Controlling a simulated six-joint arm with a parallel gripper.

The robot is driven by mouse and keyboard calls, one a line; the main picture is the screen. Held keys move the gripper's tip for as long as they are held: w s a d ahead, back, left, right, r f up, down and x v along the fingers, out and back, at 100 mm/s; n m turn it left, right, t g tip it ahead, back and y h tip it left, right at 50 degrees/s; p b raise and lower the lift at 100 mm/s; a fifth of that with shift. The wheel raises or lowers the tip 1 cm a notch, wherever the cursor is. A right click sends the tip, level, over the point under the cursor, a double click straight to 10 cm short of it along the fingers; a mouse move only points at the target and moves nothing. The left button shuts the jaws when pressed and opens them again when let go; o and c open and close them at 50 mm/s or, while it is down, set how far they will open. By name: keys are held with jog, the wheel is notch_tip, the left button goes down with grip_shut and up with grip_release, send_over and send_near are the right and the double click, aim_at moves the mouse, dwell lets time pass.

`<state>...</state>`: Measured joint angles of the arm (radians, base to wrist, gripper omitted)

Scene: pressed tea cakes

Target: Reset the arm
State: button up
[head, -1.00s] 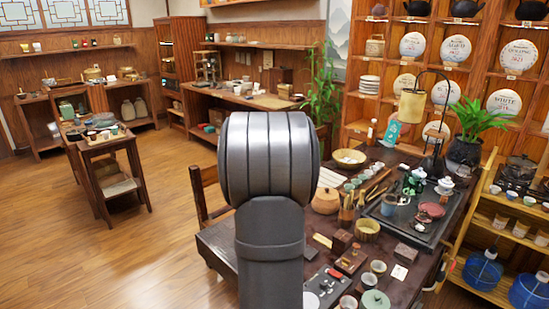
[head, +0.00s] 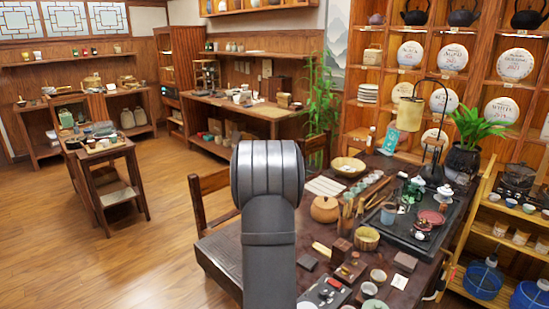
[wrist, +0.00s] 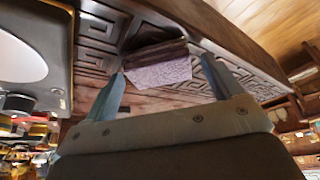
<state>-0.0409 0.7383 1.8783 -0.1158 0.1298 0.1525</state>
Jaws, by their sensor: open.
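My gripper (wrist: 164,68) shows in the wrist view with its two fingers spread apart. Nothing is seen held between them. Beyond the fingertips is a dark block with a pale, purplish-grey face (wrist: 160,74), against a carved dark wood surface (wrist: 225,35); I cannot tell what the block is or its distance. In the head view my own arm fills the middle and the gripper is hidden. Round white-wrapped tea cakes (head: 453,57) stand on the wooden shelves at the right.
The dark tea table (head: 215,250) is crowded on its right side with a tea tray (head: 405,232), cups, a wooden bowl (head: 348,167) and a round wooden jar (head: 324,209). A lamp (head: 410,113) and a plant (head: 470,130) stand at its far end. Open floor (head: 110,255) lies left.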

jog(key=v, duration=1.2)
jog(key=x, duration=1.2)
notch_tip(320, 180, up, 4)
jog(key=shift+r, duration=0.1)
jog(key=s+d+r, duration=0.6)
jog(key=d+r, duration=0.1)
jog(key=d, duration=0.4)
jog(key=w+a+f, duration=0.1)
jog(key=w+a, duration=0.2)
jog(key=w+a+f, duration=0.2)
jog(key=a, duration=0.1)
jog(key=w+a+f, duration=0.1)
jog(key=w+a, duration=0.2)
jog(key=shift+w+a+f, duration=0.15)
jog(key=shift+w+f, duration=0.15)
jog(key=shift+f, duration=0.1)
jog(key=shift+w+d+r+m+h, duration=0.15)
jog(key=shift+w+d+m+h, duration=0.35)
jog(key=shift+w+d+m, duration=0.75)
jog(key=shift+a, duration=0.15)
